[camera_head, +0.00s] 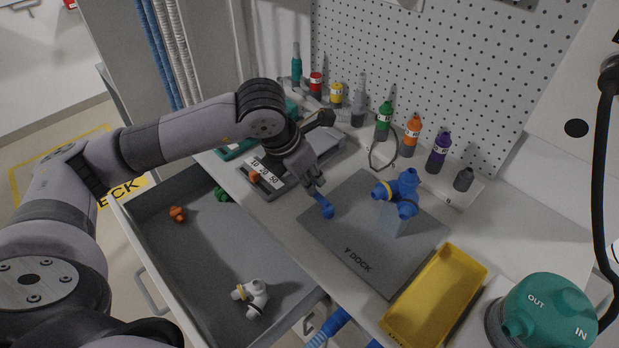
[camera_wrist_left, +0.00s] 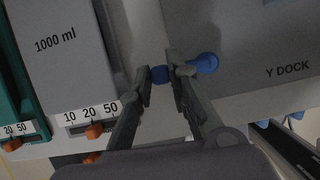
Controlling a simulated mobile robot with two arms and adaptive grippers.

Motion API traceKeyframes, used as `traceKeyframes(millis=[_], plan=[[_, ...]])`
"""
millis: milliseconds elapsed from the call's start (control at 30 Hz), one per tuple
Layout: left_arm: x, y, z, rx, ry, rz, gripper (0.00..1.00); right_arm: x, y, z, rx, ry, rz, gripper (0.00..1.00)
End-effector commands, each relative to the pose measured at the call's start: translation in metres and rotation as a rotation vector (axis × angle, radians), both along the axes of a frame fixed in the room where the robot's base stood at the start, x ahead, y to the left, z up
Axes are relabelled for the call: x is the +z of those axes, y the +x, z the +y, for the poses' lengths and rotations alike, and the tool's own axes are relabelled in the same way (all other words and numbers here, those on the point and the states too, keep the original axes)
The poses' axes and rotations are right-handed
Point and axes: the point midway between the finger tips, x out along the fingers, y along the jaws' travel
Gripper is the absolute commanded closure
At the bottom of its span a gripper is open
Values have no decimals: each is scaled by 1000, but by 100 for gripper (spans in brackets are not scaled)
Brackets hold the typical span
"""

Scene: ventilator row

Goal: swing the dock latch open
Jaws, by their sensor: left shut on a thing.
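The dock is a grey plate (camera_head: 340,235) lettered "Y DOCK" on the worktop; its corner and lettering also show in the left wrist view (camera_wrist_left: 235,75). A small blue latch (camera_head: 325,209) sits at the plate's left edge. My left gripper (camera_head: 314,184) reaches down to it from the left. In the left wrist view the fingers (camera_wrist_left: 161,76) are shut on the latch's blue knob, and its rounded blue end (camera_wrist_left: 207,63) shows beyond the right finger. A blue Y-piece (camera_head: 405,187) with a yellow band stands on the plate.
A yellow tray (camera_head: 440,299) lies to the right of the dock. Several coloured bottles stand along the pegboard (camera_head: 450,65). An open grey drawer (camera_head: 215,245) below holds a white fitting (camera_head: 252,295) and small pieces. A 1000 ml device (camera_wrist_left: 65,45) stands left of the latch.

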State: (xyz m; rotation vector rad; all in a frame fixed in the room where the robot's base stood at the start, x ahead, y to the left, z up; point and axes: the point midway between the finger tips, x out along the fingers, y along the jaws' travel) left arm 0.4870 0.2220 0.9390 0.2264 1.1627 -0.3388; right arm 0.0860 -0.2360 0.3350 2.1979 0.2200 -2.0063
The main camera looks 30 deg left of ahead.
Motion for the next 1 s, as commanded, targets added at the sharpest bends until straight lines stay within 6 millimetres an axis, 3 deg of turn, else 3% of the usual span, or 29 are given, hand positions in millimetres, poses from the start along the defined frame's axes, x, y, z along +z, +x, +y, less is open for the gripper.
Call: traceKeyframes(millis=[333, 367, 667, 1000], plan=[[2, 1, 1, 4, 1, -2, 100, 0, 0, 0, 0, 0, 0, 60], [2, 1, 1, 4, 1, -2, 83, 0, 0, 0, 0, 0, 0, 60], [1, 0, 0, 3, 1, -1, 63, 0, 0, 0, 0, 0, 0, 60], [3, -1, 0, 1, 1, 0, 63, 0, 1, 1, -1, 1, -2, 60]])
